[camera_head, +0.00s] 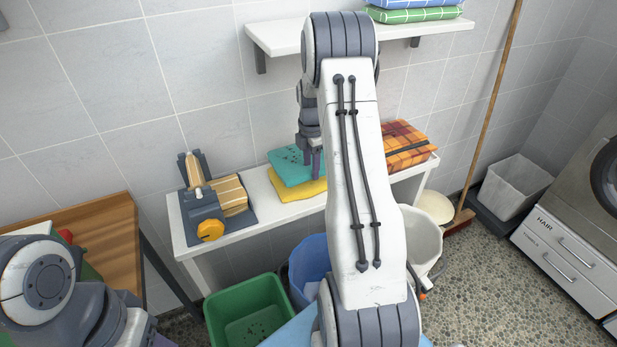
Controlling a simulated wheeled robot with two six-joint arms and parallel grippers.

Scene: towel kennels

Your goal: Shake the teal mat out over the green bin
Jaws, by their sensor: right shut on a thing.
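The teal mat (290,166) is folded, has dark specks on it and lies on a yellow folded cloth (297,188) on the white bench. My right gripper (313,160) is shut on the teal mat at its right side; its fingertips are partly hidden by my own arm. The green bin (252,293) stands open on the floor in front of the bench, with dark specks inside. My left arm is at the lower left, and its gripper (162,341) is mostly cut off by the bottom edge.
A grey device with an orange knob (210,230) stands on the white bench (247,230), left of the cloths. An orange plaid folded cloth (405,147) lies to the right. A blue bin (308,262) stands beside the green one. A shelf (283,36) hangs above.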

